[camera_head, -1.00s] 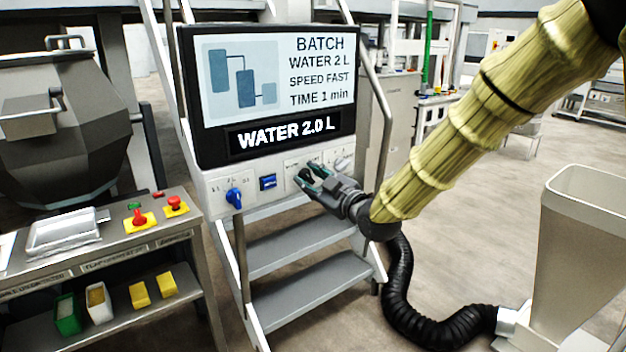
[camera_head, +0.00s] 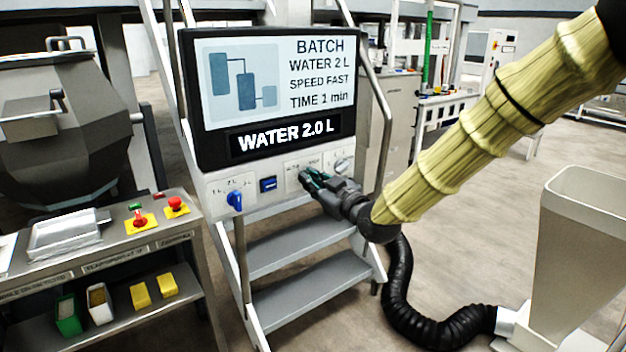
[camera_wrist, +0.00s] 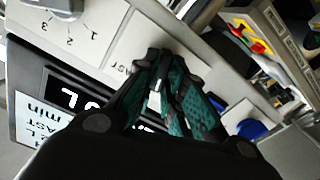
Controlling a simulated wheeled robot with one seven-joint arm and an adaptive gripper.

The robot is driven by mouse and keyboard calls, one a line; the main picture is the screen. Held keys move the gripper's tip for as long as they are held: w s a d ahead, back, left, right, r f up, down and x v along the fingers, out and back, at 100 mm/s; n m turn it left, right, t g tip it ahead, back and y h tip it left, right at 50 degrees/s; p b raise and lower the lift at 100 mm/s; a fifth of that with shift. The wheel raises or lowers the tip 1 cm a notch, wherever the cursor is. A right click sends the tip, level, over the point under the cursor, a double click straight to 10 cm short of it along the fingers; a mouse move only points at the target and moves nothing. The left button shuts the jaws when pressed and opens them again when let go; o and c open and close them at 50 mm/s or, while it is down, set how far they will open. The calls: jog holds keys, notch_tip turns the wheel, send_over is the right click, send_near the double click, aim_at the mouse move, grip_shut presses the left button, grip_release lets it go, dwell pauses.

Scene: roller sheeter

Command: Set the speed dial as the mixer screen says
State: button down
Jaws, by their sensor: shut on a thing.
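The mixer screen (camera_head: 270,85) reads BATCH, WATER 2 L, SPEED FAST, TIME 1 min, with WATER 2.0 L on the strip below. My gripper (camera_head: 308,178) is at the panel under the screen, at the plate between the blue button and the right-hand dial. In the wrist view my gripper (camera_wrist: 160,72) has its green-padded fingers close together, shut on the speed dial, which the fingers mostly hide. Part of the lettering "AST" shows beside the fingertips. I cannot tell which way the dial points.
A blue dial (camera_head: 235,200) and a blue button (camera_head: 268,184) are left of my gripper. A numbered dial (camera_head: 343,164) is close on its right. Steps (camera_head: 300,245) and a black hose (camera_head: 400,290) lie below. A side table (camera_head: 110,250) stands left.

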jog(key=m, duration=0.3)
jog(key=m+p, duration=0.1)
jog(key=m, duration=0.6)
jog(key=shift+w+d+m, duration=0.2)
jog(key=shift+d+m, duration=0.05)
jog(key=shift+m, duration=0.05)
jog(key=shift+r, duration=0.1)
dwell(0.3)
jog(key=c, duration=1.5)
grip_release()
jog(key=shift+d, duration=0.1)
jog(key=shift+s, duration=0.1)
jog(key=v, duration=1.1)
jog(key=shift+s+d, duration=0.2)
jog(key=shift+s, duration=0.1)
